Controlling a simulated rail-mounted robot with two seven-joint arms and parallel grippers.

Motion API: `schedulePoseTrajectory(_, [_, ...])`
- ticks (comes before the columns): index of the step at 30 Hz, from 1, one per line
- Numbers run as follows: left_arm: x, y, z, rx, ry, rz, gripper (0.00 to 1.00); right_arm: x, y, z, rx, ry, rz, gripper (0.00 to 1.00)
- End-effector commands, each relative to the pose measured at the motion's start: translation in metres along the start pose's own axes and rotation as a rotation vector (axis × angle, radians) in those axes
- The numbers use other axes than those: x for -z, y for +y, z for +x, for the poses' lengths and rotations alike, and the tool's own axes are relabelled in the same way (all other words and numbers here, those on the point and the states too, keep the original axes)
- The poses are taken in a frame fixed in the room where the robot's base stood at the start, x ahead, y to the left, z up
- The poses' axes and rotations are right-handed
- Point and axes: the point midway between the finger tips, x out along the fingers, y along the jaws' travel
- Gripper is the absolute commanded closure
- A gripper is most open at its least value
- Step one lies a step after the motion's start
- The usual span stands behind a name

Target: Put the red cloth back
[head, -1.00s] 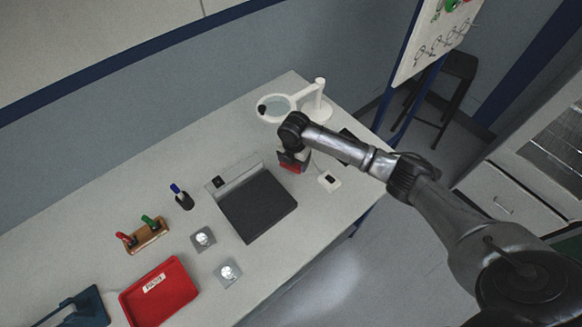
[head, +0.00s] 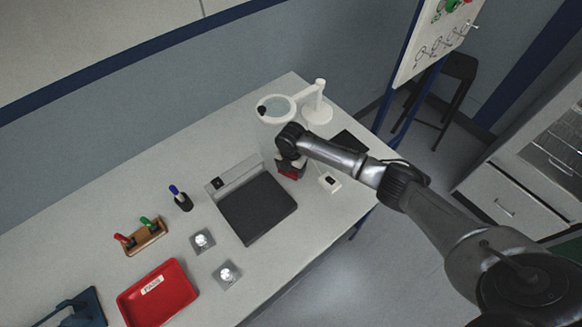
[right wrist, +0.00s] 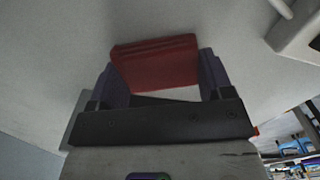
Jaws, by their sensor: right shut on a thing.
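The red cloth (right wrist: 155,62) is a folded dark red piece between the two fingers of my right gripper (right wrist: 160,78) in the right wrist view. The right gripper (head: 291,171) is shut on it. In the head view only a little of the red cloth (head: 290,174) shows under the gripper, at the table's right part, between the black-topped device and a small white box. I cannot tell whether the cloth touches the table. My left gripper is not in view.
A black-topped device (head: 258,208) lies left of the gripper. A white ring magnifier (head: 318,108) stands behind it, a small white box (head: 330,182) to its right. A red tray (head: 158,296), a marker holder (head: 147,238) and two small metal parts are farther left.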

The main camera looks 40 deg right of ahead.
Motion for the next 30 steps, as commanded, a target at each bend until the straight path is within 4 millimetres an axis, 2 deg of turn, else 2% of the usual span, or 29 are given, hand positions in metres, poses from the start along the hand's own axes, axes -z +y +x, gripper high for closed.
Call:
schedulePoseTrajectory(2, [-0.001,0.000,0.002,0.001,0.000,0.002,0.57,0.000,0.000,0.003,0.000,0.000,0.000,0.45])
schedulePoseTrajectory(3, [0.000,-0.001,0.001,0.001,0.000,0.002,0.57,0.000,0.000,0.002,0.000,0.000,-0.001,0.23])
schedulePoseTrajectory(10, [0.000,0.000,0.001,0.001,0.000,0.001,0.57,0.000,0.000,0.002,0.000,0.000,0.000,0.01])
schedulePoseTrajectory(20, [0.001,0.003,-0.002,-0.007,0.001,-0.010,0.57,0.000,0.000,-0.004,0.000,0.000,0.000,0.01])
schedulePoseTrajectory(23, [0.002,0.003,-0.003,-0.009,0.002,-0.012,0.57,0.000,0.001,-0.017,-0.003,-0.001,-0.001,0.01])
schedulePoseTrajectory(30, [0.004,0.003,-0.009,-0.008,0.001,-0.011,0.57,-0.001,0.000,-0.061,-0.001,-0.001,-0.002,0.01])
